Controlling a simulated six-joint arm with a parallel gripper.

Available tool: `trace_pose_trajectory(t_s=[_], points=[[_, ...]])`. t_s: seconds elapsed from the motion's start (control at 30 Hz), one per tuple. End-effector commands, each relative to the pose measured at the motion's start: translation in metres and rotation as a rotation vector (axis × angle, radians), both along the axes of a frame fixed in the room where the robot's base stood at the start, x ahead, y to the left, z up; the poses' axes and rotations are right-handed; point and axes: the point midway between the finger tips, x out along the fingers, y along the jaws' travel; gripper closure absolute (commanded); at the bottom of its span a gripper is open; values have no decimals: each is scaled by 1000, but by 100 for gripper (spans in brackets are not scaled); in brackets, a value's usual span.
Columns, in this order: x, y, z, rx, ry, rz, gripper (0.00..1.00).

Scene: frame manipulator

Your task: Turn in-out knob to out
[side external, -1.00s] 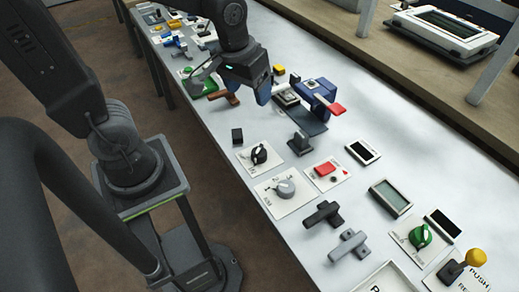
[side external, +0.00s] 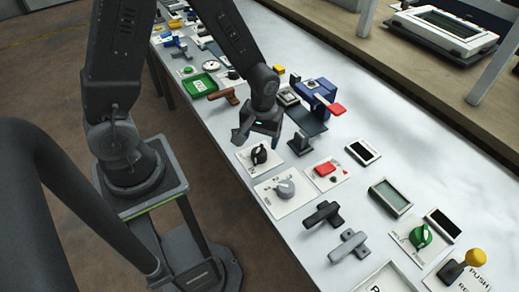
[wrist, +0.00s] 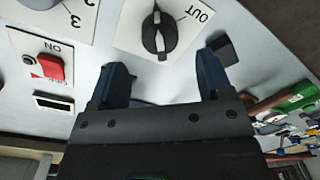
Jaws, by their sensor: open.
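The in-out knob is a black round knob with a raised grip bar on a white plate. It shows in the side view (side external: 260,154) and in the wrist view (wrist: 159,36). The word OUT is readable on the plate's right part in the wrist view; the other label is not readable. My gripper (wrist: 163,68) is open and empty, with its blue-grey fingers spread to either side of the knob's line and short of it in the picture. In the side view my gripper hangs just above and behind the knob, apart from it.
A black block (wrist: 224,48) stands close to the right finger. A grey numbered dial (side external: 285,188) and a red switch (side external: 325,169) sit nearby. A dark upright part (side external: 300,143) stands to the right. Several other controls line the table.

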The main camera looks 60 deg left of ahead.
Motion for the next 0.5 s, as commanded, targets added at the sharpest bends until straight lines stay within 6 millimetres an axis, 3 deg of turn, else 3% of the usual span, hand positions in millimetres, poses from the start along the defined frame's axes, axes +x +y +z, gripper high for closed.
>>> trace_pose_trajectory(t_s=[0.2, 0.5], points=[[-2, 1, -36, 0, 4, 1, 27], [-2, 2, -54, 1, 1, 0, 27]])
